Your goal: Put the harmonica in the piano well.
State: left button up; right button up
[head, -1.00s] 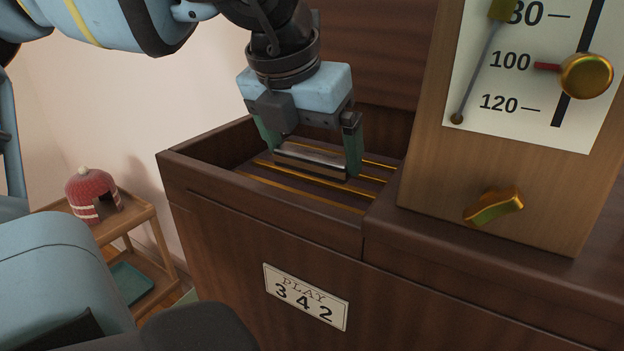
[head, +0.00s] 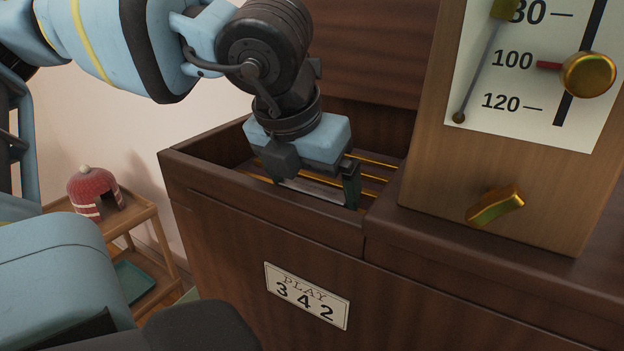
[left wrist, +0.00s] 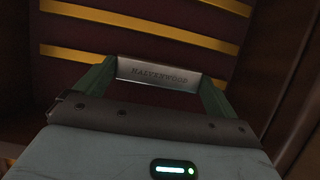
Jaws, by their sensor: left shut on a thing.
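The harmonica (head: 314,188) is a silver bar held lengthwise between the fingers of my left gripper (head: 315,190). The gripper is shut on it and points down inside the piano well (head: 210,140), a dark wooden recess with gold strips across its floor. In the left wrist view the harmonica (left wrist: 158,72) shows lettering on its face and spans the two green fingers. Gold strips of the well (left wrist: 140,22) lie beyond it. My right gripper is out of view.
A wooden metronome (head: 430,150) with a scale and brass knobs stands to the right of the well. A plate reading "PLAY 342" (head: 306,296) is on the piano's front. At left, a red striped cosy (head: 92,188) sits on a small wooden shelf (head: 130,217).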

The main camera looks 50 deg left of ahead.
pick_arm(q)
jog(key=o, duration=0.6)
jog(key=shift+f, duration=0.1)
jog(key=shift+o, duration=0.2)
jog(key=shift+s+r, duration=0.1)
jog(key=shift+r, duration=0.3)
jog(key=v, duration=1.1)
jog(key=shift+r+p, duration=0.25)
jog(key=shift+p, duration=0.1)
